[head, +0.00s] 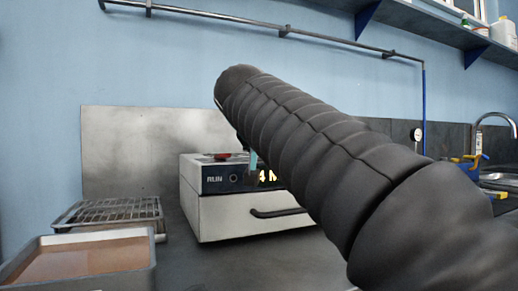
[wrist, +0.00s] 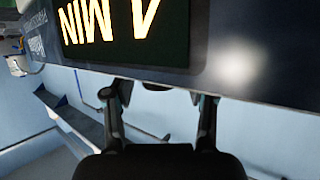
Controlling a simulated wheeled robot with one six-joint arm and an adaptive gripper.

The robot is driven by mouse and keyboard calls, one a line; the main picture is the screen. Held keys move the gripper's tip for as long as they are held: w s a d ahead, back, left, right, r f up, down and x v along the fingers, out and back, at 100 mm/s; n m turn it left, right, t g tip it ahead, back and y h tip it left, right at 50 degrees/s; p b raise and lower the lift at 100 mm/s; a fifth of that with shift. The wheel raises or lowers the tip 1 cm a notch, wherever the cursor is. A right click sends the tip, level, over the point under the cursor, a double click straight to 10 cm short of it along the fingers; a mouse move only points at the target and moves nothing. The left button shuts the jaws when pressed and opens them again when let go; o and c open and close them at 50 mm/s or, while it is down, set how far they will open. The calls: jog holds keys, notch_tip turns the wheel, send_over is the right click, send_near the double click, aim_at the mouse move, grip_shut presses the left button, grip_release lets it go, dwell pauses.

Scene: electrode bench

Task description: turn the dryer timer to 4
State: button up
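The dryer (head: 225,215) is a white box with a dark front panel, standing on the bench in the head view. Its lit display (head: 266,175) shows a 4 and the start of an M; my arm covers the rest. In the wrist view the display (wrist: 110,22) appears upside down and reads 4 MIN, with the 4 cut by the top edge. My gripper (wrist: 163,92) has its two fingers apart at the panel's edge. A dark rounded piece (wrist: 158,87), perhaps the timer knob, shows between them, with gaps on both sides. In the head view my arm hides most of the gripper.
The dryer has a dark handle (head: 278,212) below the panel and a red item (head: 221,156) on top. A wire rack (head: 110,212) and a tray of brown liquid (head: 85,262) lie to the left. A sink with a tap (head: 480,135) is at the right.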

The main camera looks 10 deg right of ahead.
jog(key=shift+s+r, duration=0.1)
jog(key=v, duration=1.2)
dwell(0.4)
